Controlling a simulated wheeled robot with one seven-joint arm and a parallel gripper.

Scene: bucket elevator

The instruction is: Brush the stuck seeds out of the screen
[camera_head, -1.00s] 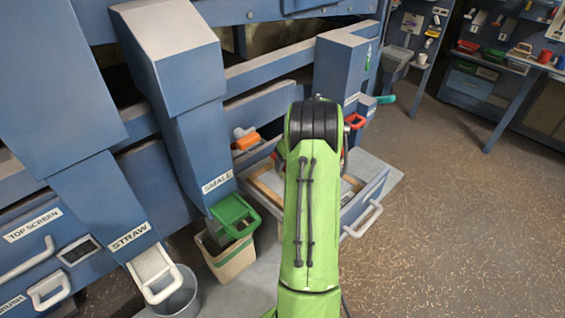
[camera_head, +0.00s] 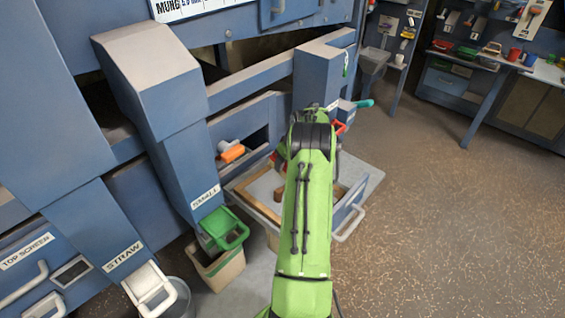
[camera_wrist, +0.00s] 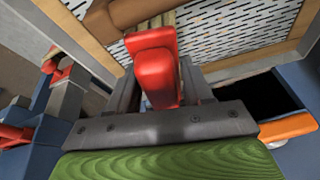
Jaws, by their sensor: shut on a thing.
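The screen (camera_wrist: 225,35) is a slotted metal plate in a pale wooden frame, at the top of the wrist view. In the head view its wooden frame (camera_head: 247,203) lies in the pulled-out blue drawer, left of my arm. My gripper (camera_wrist: 155,70) has red fingers, shut on a brown wooden piece, seemingly the brush (camera_wrist: 140,10), over the screen. A small brown block (camera_head: 278,194), perhaps the brush's end, shows over the screen in the head view. Contact with the plate and any stuck seeds cannot be made out.
An orange-and-white part (camera_head: 231,152) sits behind the drawer. A green-rimmed chute labelled SMALL (camera_head: 224,229) stands over a tan bin (camera_head: 217,268) on the left. A STRAW chute (camera_head: 149,287) is farther left. Red and teal handles stand beyond my arm. The floor at right is clear.

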